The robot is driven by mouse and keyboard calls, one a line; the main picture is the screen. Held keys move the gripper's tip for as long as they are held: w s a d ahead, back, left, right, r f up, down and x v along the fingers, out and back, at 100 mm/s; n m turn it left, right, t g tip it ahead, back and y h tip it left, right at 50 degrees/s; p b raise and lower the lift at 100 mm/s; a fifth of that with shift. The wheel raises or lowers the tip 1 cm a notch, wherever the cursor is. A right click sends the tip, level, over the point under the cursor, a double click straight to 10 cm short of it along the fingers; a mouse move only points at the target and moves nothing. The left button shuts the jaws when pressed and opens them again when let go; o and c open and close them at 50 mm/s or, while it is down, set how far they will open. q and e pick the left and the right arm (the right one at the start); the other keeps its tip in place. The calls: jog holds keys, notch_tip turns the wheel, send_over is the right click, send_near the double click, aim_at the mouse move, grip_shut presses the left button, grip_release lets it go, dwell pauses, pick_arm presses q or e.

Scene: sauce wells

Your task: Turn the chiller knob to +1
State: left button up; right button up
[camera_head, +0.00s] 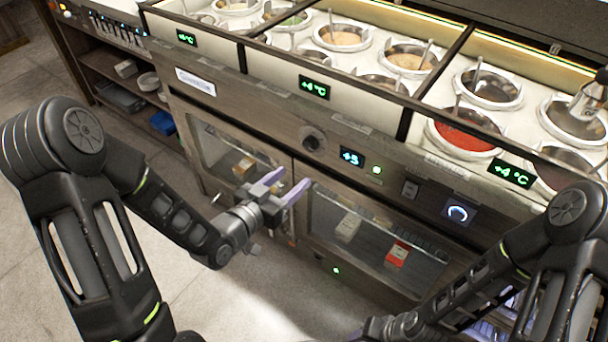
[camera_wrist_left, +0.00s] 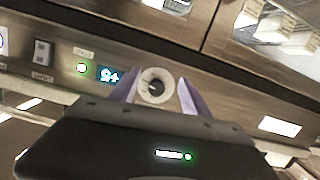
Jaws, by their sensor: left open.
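The chiller knob (camera_head: 312,139) is a dark round knob on the front panel. The green-blue display (camera_head: 351,158) to its right reads +5. My left gripper (camera_head: 284,186) is open and empty, its purple fingers in front of the cabinet doors, below and left of the knob in the head view. In the left wrist view, which is upside down, the knob (camera_wrist_left: 156,86) appears between the two open fingers (camera_wrist_left: 158,92), with the display (camera_wrist_left: 108,74) beside it. The fingers look apart from the knob. My right arm (camera_head: 480,275) comes in from the right; its fingertips are out of view.
A green light (camera_head: 376,170), a switch (camera_head: 410,188) and a ring-lit dial (camera_head: 457,212) lie right of the display. Sauce wells, one with red sauce (camera_head: 465,136), fill the counter top above. Glass doors with small boxes (camera_head: 397,254) are below. Open floor (camera_head: 260,300) lies in front.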

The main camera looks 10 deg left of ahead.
aim_at(308, 147)
pick_arm(q)
jog(key=r, duration=0.1)
jog(key=a+r+m+t+h, duration=0.1)
jog(key=r, duration=0.1)
jog(key=shift+r+t+b, duration=0.15)
jog(key=shift+t+b, duration=0.15)
jog(key=shift+b, duration=0.05)
pick_arm(e)
notch_tip(308, 147, down, 2)
jog(key=shift+f, duration=0.2)
pick_arm(q)
jog(key=b+x, duration=0.2)
jog(key=x, duration=0.6)
jog(key=shift+a+b, duration=0.1)
jog(key=shift+b, duration=0.25)
pick_arm(e)
notch_tip(308, 147, down, 3)
jog(key=shift+w+d+r, duration=0.1)
pick_arm(q)
jog(key=shift+c, duration=0.5)
